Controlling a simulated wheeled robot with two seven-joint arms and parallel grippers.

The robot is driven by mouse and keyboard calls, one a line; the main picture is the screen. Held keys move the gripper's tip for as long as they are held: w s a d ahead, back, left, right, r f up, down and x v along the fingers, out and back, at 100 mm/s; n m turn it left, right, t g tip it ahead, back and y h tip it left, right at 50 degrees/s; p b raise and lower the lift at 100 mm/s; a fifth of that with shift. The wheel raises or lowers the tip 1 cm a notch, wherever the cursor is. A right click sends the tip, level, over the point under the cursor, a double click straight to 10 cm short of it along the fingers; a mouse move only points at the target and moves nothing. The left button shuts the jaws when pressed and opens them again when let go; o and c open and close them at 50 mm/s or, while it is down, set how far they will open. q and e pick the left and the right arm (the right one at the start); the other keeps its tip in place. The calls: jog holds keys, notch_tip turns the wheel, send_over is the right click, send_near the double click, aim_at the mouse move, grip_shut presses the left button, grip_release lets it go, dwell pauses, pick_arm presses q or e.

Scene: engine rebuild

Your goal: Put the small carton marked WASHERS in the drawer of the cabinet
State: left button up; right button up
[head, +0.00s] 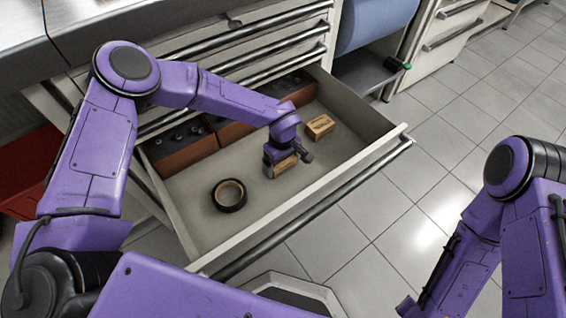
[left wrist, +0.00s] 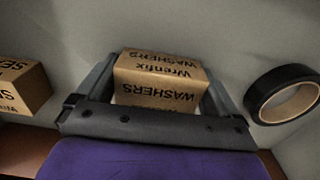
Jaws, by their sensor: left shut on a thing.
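The small brown carton marked WASHERS (left wrist: 160,78) sits between the fingers of my left gripper (left wrist: 160,92) in the left wrist view. In the head view the carton (head: 284,167) shows partly under my left gripper (head: 283,162), inside the open drawer (head: 200,187) of the cabinet. The gripper is shut on the carton, low over the drawer floor; I cannot tell whether the carton touches the floor. My right arm shows at the right of the head view, but its gripper fingers are not visible.
Another small carton (head: 320,126) lies in the drawer to the right of my left gripper. A black tape roll (head: 229,195) lies nearer the front left. Brown bins with dark parts (head: 183,148) line the drawer's back. The drawer front with its bar handle (head: 315,211) forms a raised edge.

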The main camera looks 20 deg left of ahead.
pick_arm(q)
jog(key=o, duration=0.7)
jog(key=shift+f, duration=0.15)
jog(key=shift+o, duration=0.2)
notch_tip(320, 180, up, 12)
jog(key=p, duration=0.3)
jog(key=shift+r, duration=0.2)
